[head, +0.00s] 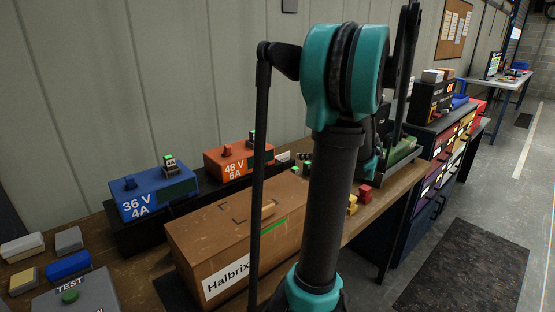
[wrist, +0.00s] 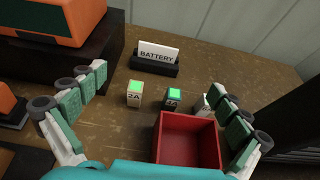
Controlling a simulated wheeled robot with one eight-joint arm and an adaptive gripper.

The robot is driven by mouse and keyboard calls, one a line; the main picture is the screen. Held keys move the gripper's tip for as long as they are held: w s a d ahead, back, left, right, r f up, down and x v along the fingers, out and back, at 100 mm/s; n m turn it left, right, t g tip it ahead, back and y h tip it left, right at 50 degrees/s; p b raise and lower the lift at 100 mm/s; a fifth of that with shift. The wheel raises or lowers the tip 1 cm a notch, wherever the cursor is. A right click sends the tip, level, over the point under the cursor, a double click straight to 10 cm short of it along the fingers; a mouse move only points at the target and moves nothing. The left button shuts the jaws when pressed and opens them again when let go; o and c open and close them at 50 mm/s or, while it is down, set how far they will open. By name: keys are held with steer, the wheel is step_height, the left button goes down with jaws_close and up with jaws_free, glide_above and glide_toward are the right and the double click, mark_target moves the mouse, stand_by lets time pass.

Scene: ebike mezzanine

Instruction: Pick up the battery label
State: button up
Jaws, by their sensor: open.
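The battery label (wrist: 158,52) is a white plate reading "BATTERY", standing upright in a black holder (wrist: 154,67) on the wooden bench, at the upper middle of the wrist view. My gripper (wrist: 162,88) is open and empty, its pale green-padded fingers spread to the left and right of the picture. The label lies beyond the fingers, between their directions, and nothing touches it. In the head view my arm hides most of the gripper, and I cannot make out the label there for certain.
Two small green-topped blocks (wrist: 134,94) (wrist: 175,97) and a red open bin (wrist: 188,140) lie between my fingers. A white block (wrist: 201,105) is by the right finger. An orange charger (head: 238,160), blue charger (head: 156,194) and wooden Halbrix box (head: 235,242) crowd the bench.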

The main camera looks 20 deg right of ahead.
glide_toward(283, 156)
steer(key=w, duration=0.1)
steer(key=w+a, duration=0.1)
steer(key=w, duration=0.1)
steer(key=shift+w+a+f, duration=0.1)
steer(key=shift+w, duration=0.1)
steer(key=shift+f+x, duration=0.2)
steer(key=shift+x, duration=1.15)
steer(key=shift+f+x, duration=0.2)
steer(key=shift+x, duration=1.15)
steer(key=shift+s, duration=0.25)
steer(key=c, duration=0.8)
